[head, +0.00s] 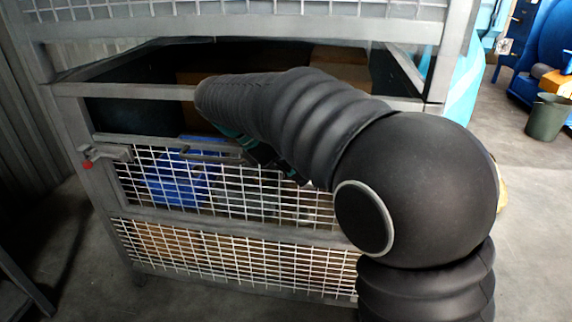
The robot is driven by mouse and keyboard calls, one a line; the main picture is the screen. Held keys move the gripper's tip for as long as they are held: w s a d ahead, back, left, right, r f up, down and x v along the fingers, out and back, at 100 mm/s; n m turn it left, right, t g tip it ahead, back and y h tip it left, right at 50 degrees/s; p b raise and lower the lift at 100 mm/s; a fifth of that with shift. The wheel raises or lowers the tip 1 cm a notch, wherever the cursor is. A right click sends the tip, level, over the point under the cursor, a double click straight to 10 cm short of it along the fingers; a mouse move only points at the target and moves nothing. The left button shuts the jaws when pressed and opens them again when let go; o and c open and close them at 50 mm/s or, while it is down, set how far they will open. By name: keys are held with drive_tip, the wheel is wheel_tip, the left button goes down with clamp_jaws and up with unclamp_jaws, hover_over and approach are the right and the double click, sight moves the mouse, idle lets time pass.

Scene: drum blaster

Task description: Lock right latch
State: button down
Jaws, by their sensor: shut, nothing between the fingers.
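A grey metal cage (65,130) with white wire-mesh front panels fills the left and middle of the head view. A grey latch (105,153) with a red end sits at the left end of the upper front panel. A dark handle-like bar (213,155) runs along that panel's top edge. The right latch is not visible; my black arm covers the right part of the panel. My gripper (272,160) is partly hidden beneath my arm, near the panel's top edge and right of the bar. It is shut and empty; whether it touches the panel I cannot tell.
Cardboard boxes (338,57) lie inside the cage, and a blue object (180,178) shows behind the mesh. Grey bars cross above the opening. A dark green bin (547,117) stands at the far right.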

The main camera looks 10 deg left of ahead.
drive_tip(key=d+f, duration=0.3)
drive_tip(key=d, duration=0.2)
drive_tip(key=shift+w+d, duration=0.4)
drive_tip(key=shift+w, duration=0.05)
